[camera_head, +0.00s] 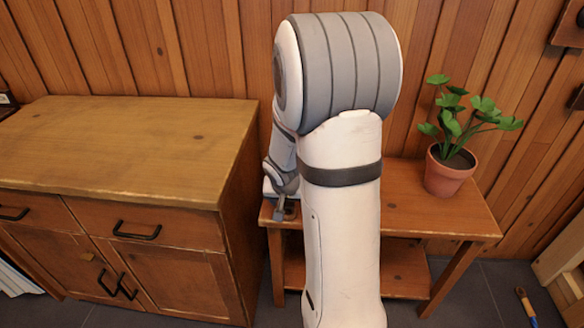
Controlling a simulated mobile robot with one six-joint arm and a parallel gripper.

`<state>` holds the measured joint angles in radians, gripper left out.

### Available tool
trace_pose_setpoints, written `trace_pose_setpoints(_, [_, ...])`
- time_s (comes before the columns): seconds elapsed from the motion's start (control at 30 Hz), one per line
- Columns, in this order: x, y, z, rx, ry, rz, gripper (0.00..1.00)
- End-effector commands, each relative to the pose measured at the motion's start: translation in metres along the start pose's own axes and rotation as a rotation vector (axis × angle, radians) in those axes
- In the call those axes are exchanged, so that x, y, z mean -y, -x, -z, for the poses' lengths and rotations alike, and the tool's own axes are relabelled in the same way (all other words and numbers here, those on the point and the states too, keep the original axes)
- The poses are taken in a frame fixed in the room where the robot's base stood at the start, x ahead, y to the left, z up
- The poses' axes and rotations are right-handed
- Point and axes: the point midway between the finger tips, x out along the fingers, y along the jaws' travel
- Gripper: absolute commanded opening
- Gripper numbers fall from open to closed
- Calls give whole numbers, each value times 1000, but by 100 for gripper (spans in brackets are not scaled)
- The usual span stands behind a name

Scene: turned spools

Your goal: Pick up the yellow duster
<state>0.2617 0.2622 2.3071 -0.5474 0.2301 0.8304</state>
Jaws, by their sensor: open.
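I see no yellow duster that I can make out in this view; my arm blocks the middle of the side table (420,212). My gripper (281,214) is partly visible at the left end of that table, by its front left corner. It is open, and I see nothing between its fingers.
A wooden cabinet (120,150) with a bare top stands left of the side table. A potted plant (449,172) stands on the table's right side. A blue-handled tool (526,308) lies on the floor at lower right. A plank wall runs behind.

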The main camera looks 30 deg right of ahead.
Motion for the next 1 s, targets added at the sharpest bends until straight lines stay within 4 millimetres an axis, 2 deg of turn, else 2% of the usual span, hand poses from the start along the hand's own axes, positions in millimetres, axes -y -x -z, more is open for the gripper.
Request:
trace_pose_setpoints(0.03, [0, -12, -2, 2, 1, 0, 62])
trace_pose_setpoints(0.17, [0, -26, -1, 0, 2, 0, 62])
trace_pose_setpoints(0.47, [1, -28, -1, 0, 1, 1, 61])
trace_pose_setpoints(1.0, [1, -28, -1, 0, 3, 1, 17])
